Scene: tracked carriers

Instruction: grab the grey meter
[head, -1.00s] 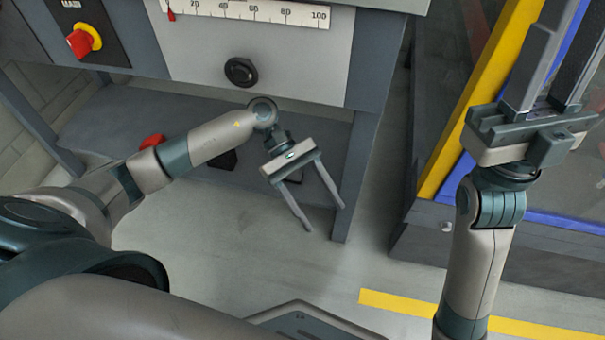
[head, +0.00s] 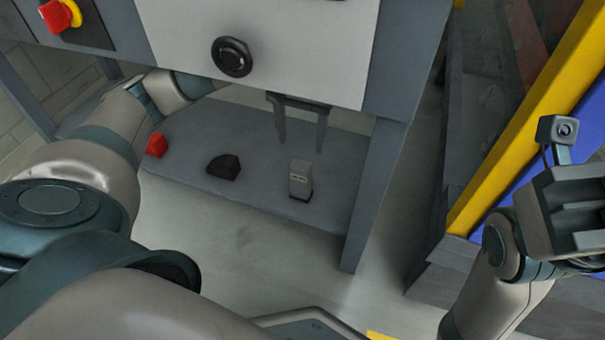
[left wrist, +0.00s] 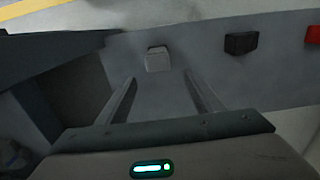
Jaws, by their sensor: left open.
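The grey meter (head: 301,182), a small upright block with a dark base and a small greenish display, stands near the front edge of the grey lower shelf (head: 262,185). It also shows in the left wrist view (left wrist: 158,60), just beyond the fingertips. My left gripper (head: 301,146) is open and empty under the cabinet, its fingers pointing toward the meter from behind it. In the left wrist view the two fingers (left wrist: 160,77) are spread wide, with the meter ahead between their lines.
A black block (head: 223,167) and a red block (head: 157,145) stand left of the meter on the shelf. The cabinet panel with a black knob (head: 232,57) hangs above my left gripper. A table leg (head: 372,195) stands right of the meter. Open floor lies in front.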

